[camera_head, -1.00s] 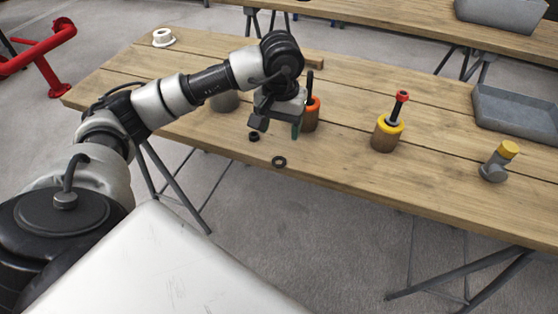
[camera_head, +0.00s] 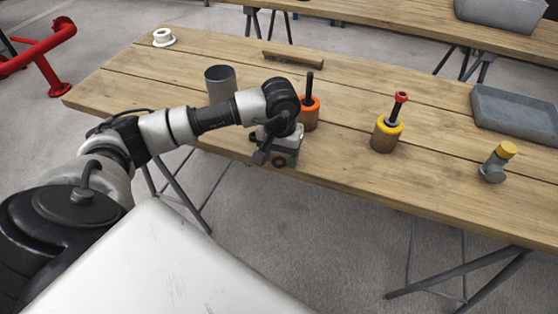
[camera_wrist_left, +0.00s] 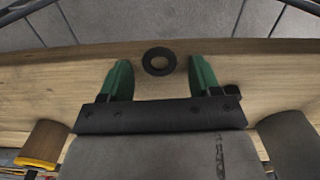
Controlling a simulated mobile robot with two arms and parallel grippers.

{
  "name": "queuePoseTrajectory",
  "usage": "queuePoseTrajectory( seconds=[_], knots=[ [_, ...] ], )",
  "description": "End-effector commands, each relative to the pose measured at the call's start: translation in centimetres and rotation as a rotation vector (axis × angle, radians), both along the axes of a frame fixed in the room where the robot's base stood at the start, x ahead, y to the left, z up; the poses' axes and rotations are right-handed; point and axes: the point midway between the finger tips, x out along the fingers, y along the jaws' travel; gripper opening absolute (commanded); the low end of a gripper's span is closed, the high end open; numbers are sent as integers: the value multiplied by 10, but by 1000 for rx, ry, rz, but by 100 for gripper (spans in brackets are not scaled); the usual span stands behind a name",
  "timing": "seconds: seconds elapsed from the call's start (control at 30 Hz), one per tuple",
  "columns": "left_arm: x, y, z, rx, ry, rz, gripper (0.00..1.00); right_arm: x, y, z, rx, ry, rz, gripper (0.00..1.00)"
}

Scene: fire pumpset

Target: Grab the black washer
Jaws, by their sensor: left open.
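The black washer (camera_wrist_left: 147,62) is a flat dark ring lying on the wooden table near its front edge. In the left wrist view it lies between the tips of the two green fingers, with a gap on each side. In the head view the washer (camera_head: 279,162) is partly hidden by my left gripper (camera_head: 276,157), which is low over it, pointing down. The left gripper is open and empty; I cannot tell its exact height above the table. My right gripper is not in view.
An orange-topped cylinder (camera_head: 309,117) stands just behind the left gripper. A grey cup (camera_head: 220,82) stands behind the forearm. A yellow-topped cylinder (camera_head: 384,138), a grey fitting (camera_head: 493,168) and a grey tray (camera_head: 515,110) are further right. The table's front edge is close.

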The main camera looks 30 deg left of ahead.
Motion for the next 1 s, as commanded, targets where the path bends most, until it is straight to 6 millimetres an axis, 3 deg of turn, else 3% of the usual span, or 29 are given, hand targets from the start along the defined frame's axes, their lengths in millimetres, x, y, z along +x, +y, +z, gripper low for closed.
queuePoseTrajectory(
  seconds=[0.3, 0.67, 1.0],
  knots=[
    [0, 0, -2, 0, -1, 0, 63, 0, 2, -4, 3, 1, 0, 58],
    [0, 0, -1, 0, 0, 0, 10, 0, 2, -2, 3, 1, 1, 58],
    [0, 0, 3, -1, 0, 0, 10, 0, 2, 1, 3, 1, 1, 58]
  ],
)
